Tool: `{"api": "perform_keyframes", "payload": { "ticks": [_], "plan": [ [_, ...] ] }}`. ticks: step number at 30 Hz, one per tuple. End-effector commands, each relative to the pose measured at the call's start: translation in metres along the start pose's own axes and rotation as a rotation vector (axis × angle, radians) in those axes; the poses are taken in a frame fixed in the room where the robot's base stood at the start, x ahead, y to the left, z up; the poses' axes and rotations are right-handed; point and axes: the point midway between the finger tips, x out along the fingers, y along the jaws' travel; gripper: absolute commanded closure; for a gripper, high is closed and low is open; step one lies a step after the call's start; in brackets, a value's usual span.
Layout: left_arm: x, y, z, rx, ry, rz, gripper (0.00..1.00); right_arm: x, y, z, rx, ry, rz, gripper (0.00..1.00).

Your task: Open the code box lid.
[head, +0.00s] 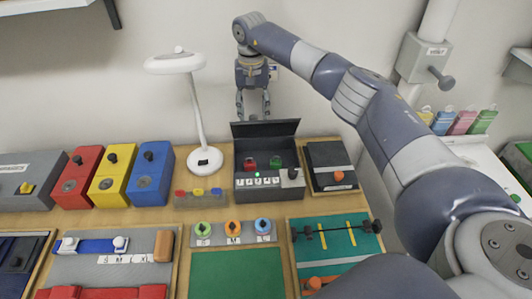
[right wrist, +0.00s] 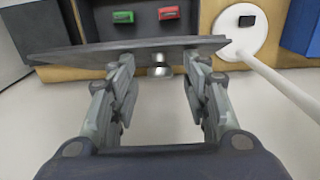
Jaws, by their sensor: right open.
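The code box (head: 243,193) is a dark grey box at the back middle of the table. Its dark lid (head: 265,129) stands raised at the back, tilted up, and the inside shows. A red and a green item lie inside; they also show in the right wrist view, green (right wrist: 123,16) and red (right wrist: 168,13). A small green light (head: 257,175) glows on the box. My right gripper (head: 253,114) is open and empty, just behind the raised lid. In the right wrist view the lid (right wrist: 130,50) crosses ahead of the fingertips (right wrist: 160,66), with a metal knob (right wrist: 161,71) between them. My left gripper is out of view.
A white lamp (head: 197,110) stands left of the box, beside red, yellow and blue boxes (head: 150,178). A dark case (head: 330,160) with an orange knob is close on the right. Dial and board panels (head: 235,275) fill the front. The wall is close behind.

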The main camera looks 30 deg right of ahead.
Motion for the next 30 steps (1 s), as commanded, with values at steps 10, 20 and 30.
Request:
{"api": "perform_keyframes", "payload": {
  "ticks": [10,20,30],
  "plan": [
    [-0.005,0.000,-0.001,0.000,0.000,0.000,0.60,-0.006,0.000,0.001,0.000,0.000,0.000,0.53],
    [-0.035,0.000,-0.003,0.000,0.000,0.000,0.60,-0.046,0.000,0.009,-0.001,0.000,0.000,0.53],
    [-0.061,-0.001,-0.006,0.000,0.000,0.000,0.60,-0.085,0.000,0.018,0.000,0.000,0.000,0.53]
  ]
}}
